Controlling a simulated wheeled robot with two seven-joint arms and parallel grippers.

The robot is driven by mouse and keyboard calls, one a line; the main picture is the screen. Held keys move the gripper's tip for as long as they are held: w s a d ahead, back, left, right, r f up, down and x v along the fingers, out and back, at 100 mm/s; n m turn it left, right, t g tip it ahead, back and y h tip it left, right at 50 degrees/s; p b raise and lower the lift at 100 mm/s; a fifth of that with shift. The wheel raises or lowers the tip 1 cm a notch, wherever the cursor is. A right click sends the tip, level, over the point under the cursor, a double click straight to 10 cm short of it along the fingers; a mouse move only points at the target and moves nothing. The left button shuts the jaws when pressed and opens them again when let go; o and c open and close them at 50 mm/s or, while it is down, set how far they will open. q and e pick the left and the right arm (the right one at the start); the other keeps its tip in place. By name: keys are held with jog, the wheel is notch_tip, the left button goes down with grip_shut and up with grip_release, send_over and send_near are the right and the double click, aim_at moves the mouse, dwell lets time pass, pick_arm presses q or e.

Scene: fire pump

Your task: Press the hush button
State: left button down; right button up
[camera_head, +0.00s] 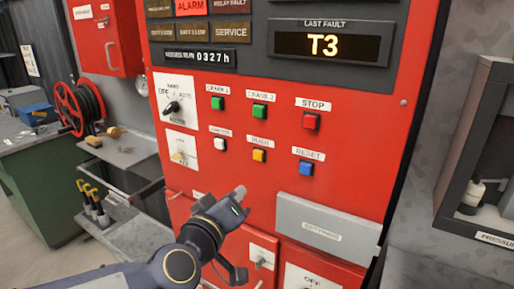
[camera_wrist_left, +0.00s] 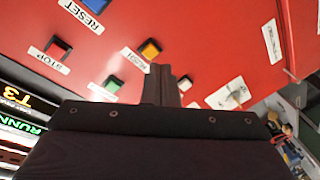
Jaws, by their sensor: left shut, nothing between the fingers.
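The hush button is a yellow square button (camera_head: 259,155) on the red panel, under a small white label, in the head view. It also shows in the left wrist view (camera_wrist_left: 150,50), just beyond my fingertips. My left gripper (camera_head: 241,193) is shut and empty, below and slightly left of the yellow button in the head view. Its closed fingers (camera_wrist_left: 165,75) point toward the panel in the wrist view. The fingertips look apart from the button; the exact gap is hard to tell. My right gripper is not in view.
Near the yellow button sit a white button (camera_head: 220,143), a blue reset button (camera_head: 306,168), a red stop button (camera_head: 311,121) and two green crank buttons (camera_head: 260,110). A grey settings cover (camera_head: 327,228) juts out lower right. A display (camera_head: 323,44) reads T3.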

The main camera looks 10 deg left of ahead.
aim_at(259, 155)
pick_arm(q)
jog(key=shift+w+a+r+n+g+y+p, duration=0.25)
jog(key=shift+a+r+n+y+p, duration=0.1)
jog(key=shift+n+y, duration=1.2)
jog(key=shift+w+a+r+n+g+y+p, duration=0.1)
jog(key=shift+a+r+n+g+y+p, duration=0.15)
jog(key=shift+n+y, duration=1.3)
jog(key=shift+w+a+r+n+g+y+p, duration=0.3)
jog(key=shift+n+y, duration=0.7)
jog(key=shift+y, duration=1)
jog(key=shift+s, duration=0.1)
jog(key=shift+w+d+p, duration=0.15)
jog(key=shift+w+d, duration=0.35)
jog(key=shift+w, duration=0.9)
jog(key=shift+w+d+p, duration=0.1)
jog(key=shift+w+d, duration=0.45)
jog(key=shift+w, duration=0.85)
jog(key=shift+w+d+p, duration=0.15)
jog(key=shift+w+d, duration=0.35)
jog(key=shift+w, duration=0.9)
jog(key=shift+w+d, duration=0.15)
jog(key=shift+w, duration=0.25)
